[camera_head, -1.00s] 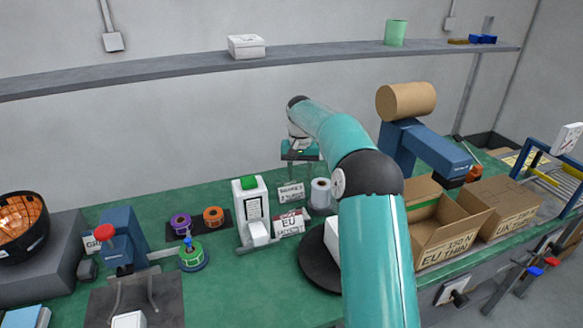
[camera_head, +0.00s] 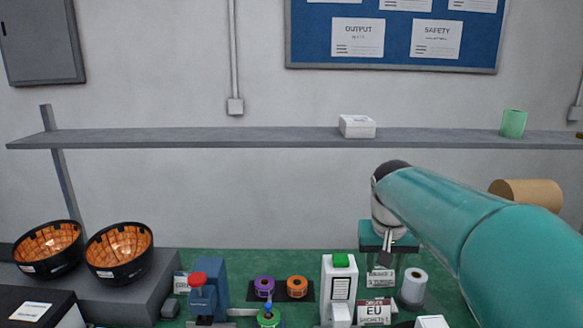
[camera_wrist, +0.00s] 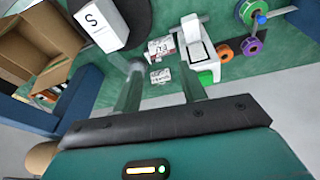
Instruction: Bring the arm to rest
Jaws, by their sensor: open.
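My teal arm reaches in from the right in the head view, and my gripper (camera_head: 388,247) hangs from its far end above the back of the green bench. In the wrist view my gripper (camera_wrist: 163,80) has its two fingers apart with nothing held between them. The printer (camera_head: 340,280) also shows in the head view, left of my gripper.
Purple and orange tape rolls lie left of the printer. Two black bowls (camera_head: 120,252) stand at left. A cardboard box (camera_wrist: 40,45) appears in the wrist view.

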